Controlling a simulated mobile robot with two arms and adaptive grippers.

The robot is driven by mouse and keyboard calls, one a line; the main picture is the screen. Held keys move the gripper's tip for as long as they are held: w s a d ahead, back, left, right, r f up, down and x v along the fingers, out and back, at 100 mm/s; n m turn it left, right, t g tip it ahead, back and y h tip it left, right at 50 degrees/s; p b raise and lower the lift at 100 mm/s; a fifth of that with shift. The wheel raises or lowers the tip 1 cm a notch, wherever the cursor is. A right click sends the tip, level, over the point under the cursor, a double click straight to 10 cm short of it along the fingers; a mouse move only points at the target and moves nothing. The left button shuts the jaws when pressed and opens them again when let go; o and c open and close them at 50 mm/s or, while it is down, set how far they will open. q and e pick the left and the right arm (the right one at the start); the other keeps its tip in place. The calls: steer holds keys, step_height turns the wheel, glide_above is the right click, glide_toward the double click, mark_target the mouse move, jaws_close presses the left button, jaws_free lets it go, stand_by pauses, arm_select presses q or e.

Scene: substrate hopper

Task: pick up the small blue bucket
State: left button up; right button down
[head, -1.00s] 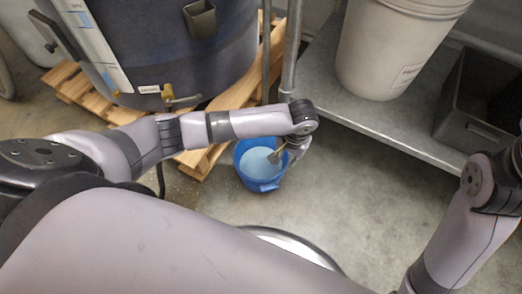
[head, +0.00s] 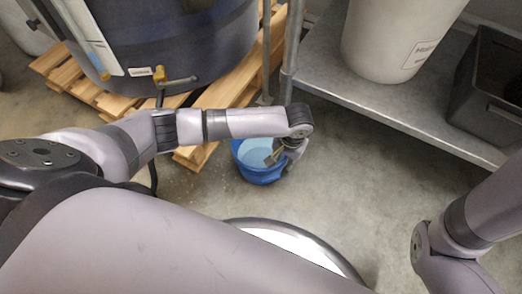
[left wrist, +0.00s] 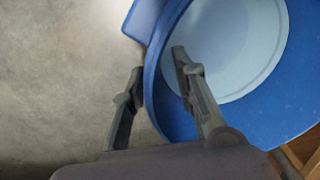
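The small blue bucket (head: 258,172) stands on the concrete floor, beside the pallet, with a pale blue inside or contents. It fills the right of the left wrist view (left wrist: 160,90). My left gripper (head: 280,158) is at the bucket's right rim in the head view. In the left wrist view its two fingers (left wrist: 157,62) are apart, one inside the bucket and one outside, with the bucket's wall between them. A gap shows between the outer finger and the wall. My right gripper is out of view; only part of that arm shows at the right.
A large dark tank (head: 175,40) with a tap stands on a wooden pallet (head: 225,105). A metal shelf (head: 340,90) at the right holds a white bucket (head: 395,35) and a dark grey bin (head: 490,90). Bare floor lies right of the blue bucket.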

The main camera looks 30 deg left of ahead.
arm_select(q)
steer(key=shift+f, duration=0.6)
jaws_close()
stand_by(0.5)
steer(key=shift+w+r, duration=0.15)
steer(key=shift+r, duration=0.05)
